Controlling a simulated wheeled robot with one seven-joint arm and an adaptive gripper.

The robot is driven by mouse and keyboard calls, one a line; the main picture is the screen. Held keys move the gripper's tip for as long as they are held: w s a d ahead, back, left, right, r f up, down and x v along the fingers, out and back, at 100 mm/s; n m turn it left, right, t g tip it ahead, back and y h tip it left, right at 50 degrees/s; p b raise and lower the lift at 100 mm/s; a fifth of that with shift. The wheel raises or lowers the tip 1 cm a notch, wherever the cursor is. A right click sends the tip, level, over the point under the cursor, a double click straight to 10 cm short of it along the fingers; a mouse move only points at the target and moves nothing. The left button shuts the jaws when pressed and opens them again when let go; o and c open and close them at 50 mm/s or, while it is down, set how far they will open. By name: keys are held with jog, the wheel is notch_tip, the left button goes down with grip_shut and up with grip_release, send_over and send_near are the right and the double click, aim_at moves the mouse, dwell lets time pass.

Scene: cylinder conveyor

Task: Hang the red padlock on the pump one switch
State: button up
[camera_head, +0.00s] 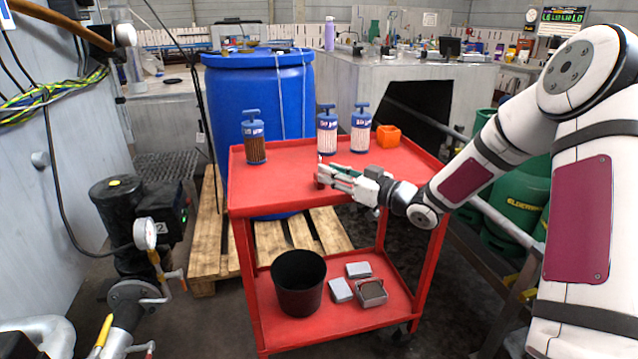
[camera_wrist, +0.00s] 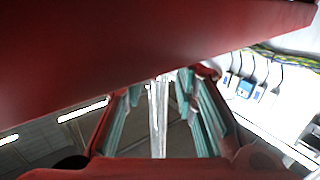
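My gripper (camera_head: 326,176) is low over the red cart's top shelf, near its middle, pointing left. In the wrist view its two teal-padded fingers (camera_wrist: 161,88) stand apart, with a pale gap between them. A small dark red item (camera_head: 319,172) is at the fingertips in the head view; it may be the padlock, but it is too small to tell, and I cannot see it held. A black pump (camera_head: 115,212) stands at the left, with a switch box (camera_head: 160,224) that seems marked 2. I cannot make out a pump one switch.
The red cart (camera_head: 285,187) carries several blue-topped canisters (camera_head: 254,138) and an orange block (camera_head: 388,136). Its lower shelf holds a black bucket (camera_head: 298,283) and grey boxes (camera_head: 358,270). A blue drum (camera_head: 250,85) stands behind. A pressure gauge (camera_head: 145,233) sticks out beside the pump.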

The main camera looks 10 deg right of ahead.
jog(key=x, duration=0.2)
jog(key=shift+w+a+b, duration=0.2)
jog(key=shift+w+b, duration=0.1)
grip_shut()
jog(key=shift+r, duration=0.1)
jog(key=shift+r+p, duration=0.4)
jog(key=shift+r, duration=0.2)
notch_tip(320, 180, up, 2)
jog(key=shift+r+p, duration=0.2)
jog(key=shift+p, duration=0.4)
jog(key=s+r+p, duration=0.1)
jog(key=s+p, duration=0.2)
jog(key=s, duration=1.3)
